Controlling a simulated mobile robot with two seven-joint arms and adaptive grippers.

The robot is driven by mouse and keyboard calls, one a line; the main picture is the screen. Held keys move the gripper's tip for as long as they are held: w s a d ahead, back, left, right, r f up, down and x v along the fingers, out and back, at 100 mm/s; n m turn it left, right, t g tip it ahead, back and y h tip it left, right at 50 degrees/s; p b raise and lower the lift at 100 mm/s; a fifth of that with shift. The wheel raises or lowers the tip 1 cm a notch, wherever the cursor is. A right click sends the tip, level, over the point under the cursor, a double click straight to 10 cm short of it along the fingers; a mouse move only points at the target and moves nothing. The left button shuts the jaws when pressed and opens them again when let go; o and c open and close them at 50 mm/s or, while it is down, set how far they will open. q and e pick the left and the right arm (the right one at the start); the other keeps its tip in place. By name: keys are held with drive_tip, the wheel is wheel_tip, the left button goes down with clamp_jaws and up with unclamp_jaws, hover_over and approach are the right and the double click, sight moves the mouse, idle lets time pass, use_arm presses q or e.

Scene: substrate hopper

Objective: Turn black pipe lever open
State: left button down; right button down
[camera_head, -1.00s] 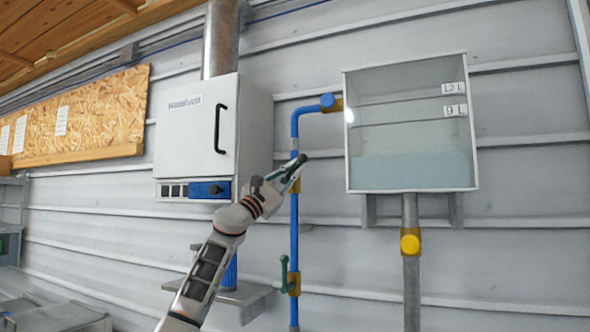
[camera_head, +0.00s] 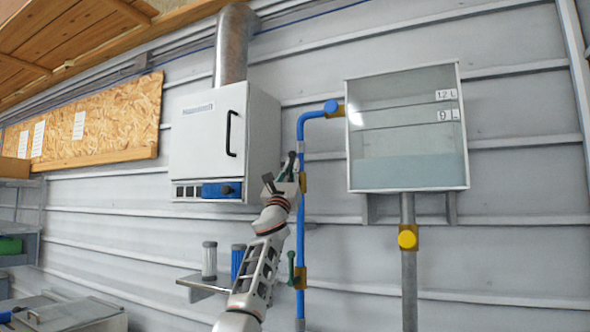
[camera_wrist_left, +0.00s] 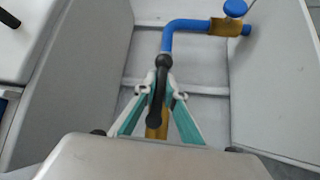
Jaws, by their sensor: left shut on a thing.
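The black pipe lever (camera_head: 291,163) stands nearly upright in front of the blue vertical pipe (camera_head: 300,225), at the upper yellow valve (camera_head: 303,182). My left gripper (camera_head: 286,179) reaches up to it from below. In the left wrist view the black lever (camera_wrist_left: 157,85) lies between the teal fingers of my left gripper (camera_wrist_left: 158,97), which are shut on it. The yellow valve body (camera_wrist_left: 157,125) shows behind the lever, partly hidden by the gripper. My right gripper is not in view.
A white oven-like cabinet (camera_head: 215,140) hangs close left of the lever. A clear tank (camera_head: 408,130) with water hangs to the right. A green lever (camera_head: 290,266) sits lower on the blue pipe. A shelf (camera_head: 200,286) holds two cylinders. A yellow valve (camera_head: 408,238) is under the tank.

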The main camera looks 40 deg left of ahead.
use_arm(q)
drive_tip(key=shift+a+n+g+y, duration=0.15)
drive_tip(key=shift+n+g+y, duration=0.15)
drive_tip(key=shift+n+y, duration=0.3)
drive_tip(key=c, duration=2.1)
unclamp_jaws()
drive_tip(key=shift+s, duration=0.2)
drive_tip(key=shift+s+a+f, duration=0.1)
drive_tip(key=shift+s+f, duration=0.1)
drive_tip(key=shift+s, duration=0.2)
drive_tip(key=shift+s+d+f, duration=0.25)
drive_tip(key=shift+d+f, duration=0.05)
drive_tip(key=shift+f, duration=0.2)
drive_tip(key=v, duration=1)
drive_tip(key=shift+w+d, duration=0.1)
drive_tip(key=shift+w, duration=0.05)
